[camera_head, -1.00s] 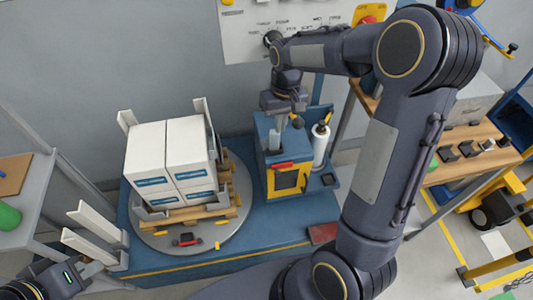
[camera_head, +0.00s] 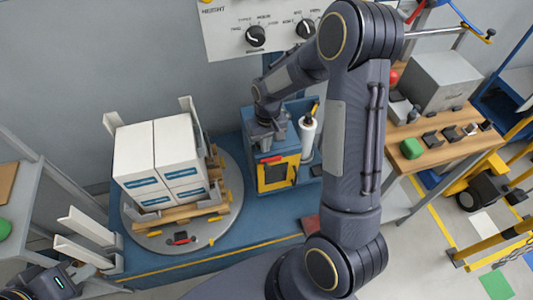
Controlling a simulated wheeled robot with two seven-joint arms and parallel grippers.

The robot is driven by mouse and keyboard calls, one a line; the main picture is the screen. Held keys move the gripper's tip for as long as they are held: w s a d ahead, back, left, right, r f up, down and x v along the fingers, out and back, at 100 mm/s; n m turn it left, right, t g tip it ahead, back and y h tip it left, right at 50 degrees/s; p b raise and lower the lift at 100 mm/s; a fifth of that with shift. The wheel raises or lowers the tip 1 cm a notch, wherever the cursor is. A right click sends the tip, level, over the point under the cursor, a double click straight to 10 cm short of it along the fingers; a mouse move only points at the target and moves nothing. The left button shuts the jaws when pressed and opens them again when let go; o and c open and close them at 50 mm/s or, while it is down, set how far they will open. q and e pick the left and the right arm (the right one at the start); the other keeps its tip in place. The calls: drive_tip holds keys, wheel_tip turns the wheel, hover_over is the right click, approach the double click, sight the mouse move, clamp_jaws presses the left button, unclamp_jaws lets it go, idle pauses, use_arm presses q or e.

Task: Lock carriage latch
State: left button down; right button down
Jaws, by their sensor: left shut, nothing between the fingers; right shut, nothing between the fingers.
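A blue carriage box (camera_head: 250,160) with a yellow-framed dark panel stands on the blue base at the middle. A red lever (camera_head: 271,159), which may be the carriage latch, lies across the top of the yellow panel. My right gripper (camera_head: 267,143) is shut and empty. It points down at the box, just above and behind the red lever; I cannot tell whether it touches the box. It hides part of the box top. My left gripper (camera_head: 86,271) is shut and empty at the lower left, far from the carriage, near white upright plates.
White boxes (camera_head: 160,155) stand on a wooden pallet on a round grey turntable (camera_head: 150,241) left of the carriage. A white roll (camera_head: 307,138) stands right of it. A panel with knobs (camera_head: 280,35) hangs above. A wooden bench (camera_head: 440,153) is at right.

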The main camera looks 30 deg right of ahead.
sight(266, 163)
drive_tip(key=shift+s+a+f, duration=0.25)
drive_tip(key=shift+s+f, duration=0.3)
drive_tip(key=shift+s, duration=0.1)
drive_tip(key=shift+s+a+f, duration=0.25)
drive_tip(key=shift+s+f, duration=0.3)
drive_tip(key=shift+s, duration=0.05)
